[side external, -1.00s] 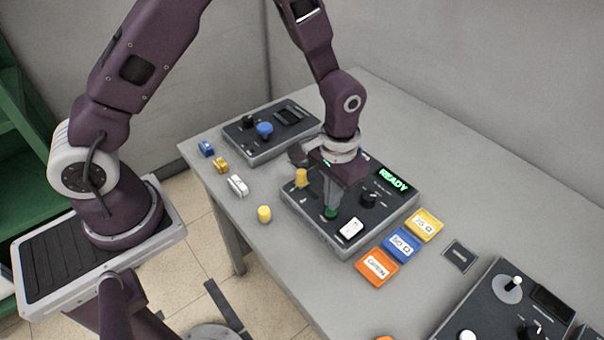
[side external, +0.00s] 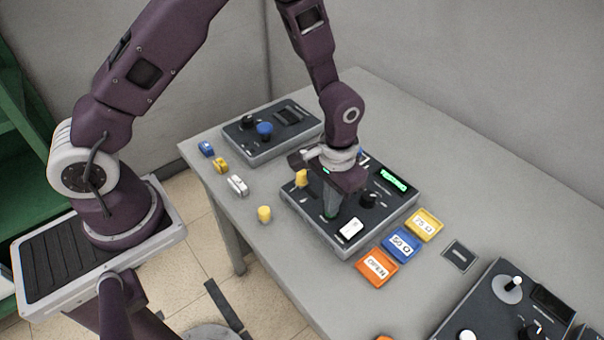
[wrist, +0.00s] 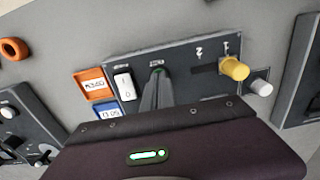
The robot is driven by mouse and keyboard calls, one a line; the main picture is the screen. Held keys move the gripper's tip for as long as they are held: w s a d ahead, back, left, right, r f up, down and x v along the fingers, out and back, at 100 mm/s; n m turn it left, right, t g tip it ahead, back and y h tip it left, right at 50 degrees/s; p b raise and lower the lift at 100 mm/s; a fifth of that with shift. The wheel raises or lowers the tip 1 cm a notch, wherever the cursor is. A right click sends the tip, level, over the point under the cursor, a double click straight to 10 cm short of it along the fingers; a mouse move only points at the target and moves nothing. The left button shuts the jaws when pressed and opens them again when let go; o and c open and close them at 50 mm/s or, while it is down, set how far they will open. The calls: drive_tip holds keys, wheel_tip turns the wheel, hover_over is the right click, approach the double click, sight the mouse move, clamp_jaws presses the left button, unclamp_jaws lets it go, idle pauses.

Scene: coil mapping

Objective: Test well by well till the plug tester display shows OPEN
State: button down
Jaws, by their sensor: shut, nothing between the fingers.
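The plug tester (side external: 318,232) is a dark box on the table. Its display (side external: 393,180) is lit as a green bar, and I cannot read any word on it. A yellow plug (side external: 301,178) stands upright at the tester's left side and also shows in the wrist view (wrist: 234,68). My gripper (side external: 331,215) is shut and empty, pointing down with its tips at the green button on the tester. The tips mostly hide the button; a bit of green shows there in the wrist view (wrist: 158,70). A white rocker switch (side external: 351,229) and a black knob (side external: 368,200) flank the gripper.
Orange OPEN (side external: 377,268), blue (side external: 404,246) and yellow (side external: 425,225) labelled trays line the tester's right side. A yellow cylinder (side external: 264,213) and small white (side external: 238,185), yellow and blue pieces lie left. Other dark boxes stand behind (side external: 270,132) and front right (side external: 480,310).

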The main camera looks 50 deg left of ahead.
idle(0.3)
drive_tip(key=shift+r, duration=3.2)
drive_tip(key=shift+r, duration=0.15)
drive_tip(key=s+a+r+t, duration=0.2)
drive_tip(key=s+a+r, duration=0.15)
drive_tip(key=r, duration=0.55)
drive_tip(key=s+a+r+t, duration=0.1)
drive_tip(key=s+a+r, duration=0.1)
drive_tip(key=s+r, duration=0.45)
drive_tip(key=s+a+r+t, duration=0.2)
drive_tip(key=s+r, duration=0.3)
drive_tip(key=s, duration=0.4)
drive_tip(key=shift+s+a+r+t, duration=0.3)
drive_tip(key=shift+s+a, duration=0.05)
drive_tip(key=shift+a, duration=0.2)
drive_tip(key=c, duration=2.1)
unclamp_jaws()
